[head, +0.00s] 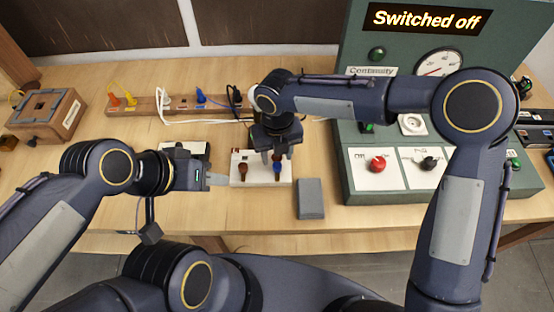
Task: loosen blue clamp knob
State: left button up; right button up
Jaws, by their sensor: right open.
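The blue clamp knob (277,167) stands on a white terminal block (262,181) at the front middle of the table. A brown knob (243,170) stands to its left on the same block. My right gripper (271,157) points down over the block, open, with its fingertips close to the blue knob. Whether they touch it I cannot tell. My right gripper hides the back of the block. My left gripper (218,180) lies level at the block's left end. Its fingers show edge-on, so I cannot tell whether they hold anything.
A grey block (310,198) lies right of the terminal block. The green test panel (400,190) stands further right, with a red knob (376,164), a black knob (428,163) and a "Switched off" sign (427,19). A wooden rack (180,104) with plugs stands behind. A wooden box (46,116) is far left.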

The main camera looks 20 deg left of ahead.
aim_at(278, 164)
notch_tip(278, 164, up, 4)
jog(key=shift+r, duration=0.15)
dwell(0.5)
jog(key=shift+d+r, duration=0.1)
jog(key=shift+d, duration=0.1)
jog(key=s+d+r+m+t, duration=0.1)
jog(key=d+r+m, duration=0.2)
jog(key=d+m, duration=0.35)
jog(key=s+d+r+m+y, duration=0.1)
jog(key=d+r+m, duration=0.2)
jog(key=d+m, duration=0.4)
jog(key=s+d+r+m+t, duration=0.1)
jog(key=s+d+r+m, duration=0.15)
jog(key=d+m, duration=0.45)
jog(key=s+d+m+t+y, duration=0.1)
jog(key=s+d+m, duration=0.4)
jog(key=m, duration=0.6)
jog(key=s+d+f+m+t+y, duration=0.1)
jog(key=s+d+m, duration=0.5)
jog(key=m, duration=0.6)
jog(key=shift+s+d+f+t+y, duration=0.2)
jog(key=shift+s+f+t+y, duration=0.15)
jog(key=shift+s+t, duration=0.4)
